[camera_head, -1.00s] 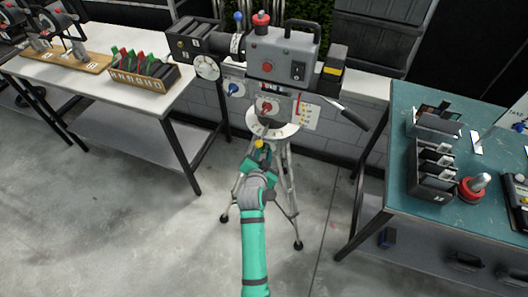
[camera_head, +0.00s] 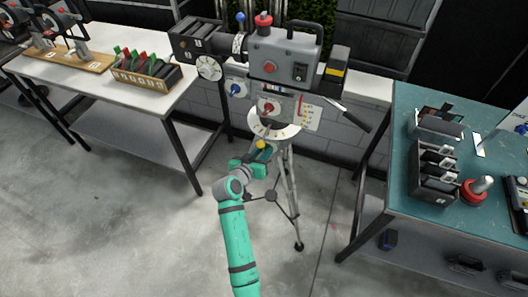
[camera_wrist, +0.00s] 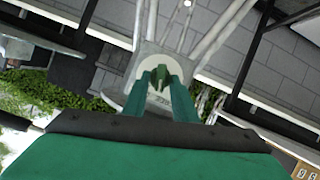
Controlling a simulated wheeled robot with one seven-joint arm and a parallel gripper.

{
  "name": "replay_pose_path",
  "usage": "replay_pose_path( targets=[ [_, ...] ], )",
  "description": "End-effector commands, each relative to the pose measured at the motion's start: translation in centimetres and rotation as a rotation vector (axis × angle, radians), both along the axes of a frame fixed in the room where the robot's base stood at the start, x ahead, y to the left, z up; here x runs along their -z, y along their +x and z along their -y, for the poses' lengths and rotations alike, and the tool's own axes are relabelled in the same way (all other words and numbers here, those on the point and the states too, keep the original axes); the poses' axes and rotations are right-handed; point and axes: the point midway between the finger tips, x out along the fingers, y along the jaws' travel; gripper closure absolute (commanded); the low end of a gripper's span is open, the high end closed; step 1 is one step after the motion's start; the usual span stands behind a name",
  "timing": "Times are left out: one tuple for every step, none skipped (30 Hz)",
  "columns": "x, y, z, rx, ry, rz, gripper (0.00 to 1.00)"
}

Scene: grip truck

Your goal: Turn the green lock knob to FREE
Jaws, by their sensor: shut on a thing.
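The green lock knob (camera_wrist: 161,78) sits on a pale round plate below the camera head on the tripod, seen in the wrist view. My gripper (camera_wrist: 163,86) has its two green fingers on either side of the knob, closed on it. In the head view my gripper (camera_head: 272,161) is at the tripod top, just under the white dial (camera_head: 287,132) and near the yellow knob (camera_head: 260,144). The green knob is hidden there by the gripper and wrist. I cannot read which marking the knob points to.
The grey camera rig (camera_head: 285,58) stands on the tripod (camera_head: 292,195), whose legs spread on the floor. A white table (camera_head: 80,80) is on the left and a teal table (camera_head: 400,150) on the right. Floor in front is clear.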

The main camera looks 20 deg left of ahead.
Motion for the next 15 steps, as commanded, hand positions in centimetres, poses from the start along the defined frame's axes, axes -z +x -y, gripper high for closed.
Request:
replay_pose_path(
  targets=[
    [-0.06, -0.02, -0.22, -0.003, -0.038, 0.0, 0.97],
    [-0.03, -0.03, -0.26, -0.002, -0.059, -0.002, 0.97],
    [0.01, -0.04, -0.29, -0.003, -0.087, -0.003, 0.97],
    [0.01, -0.03, -0.31, -0.003, -0.107, -0.002, 0.97],
    [0.02, -0.02, -0.34, -0.003, -0.124, -0.003, 0.97],
    [0.0, -0.01, -0.32, -0.002, -0.148, -0.004, 0.97],
    [0.0, -0.01, -0.32, -0.001, -0.164, -0.004, 0.97],
    [0.01, 0.0, -0.33, -0.002, -0.179, -0.006, 0.97],
    [0.02, 0.01, -0.34, -0.001, -0.197, -0.006, 0.97],
    [0.03, 0.01, -0.34, -0.001, -0.21, -0.006, 0.97],
    [0.05, 0.02, -0.36, -0.001, -0.221, -0.007, 0.97],
    [0.07, 0.02, -0.39, -0.002, -0.234, -0.008, 0.97],
    [0.06, 0.01, -0.39, -0.002, -0.243, -0.007, 0.97],
    [0.05, 0.01, -0.4, -0.002, -0.252, -0.007, 0.97],
    [0.05, 0.01, -0.4, -0.001, -0.26, -0.007, 0.97]
  ],
)
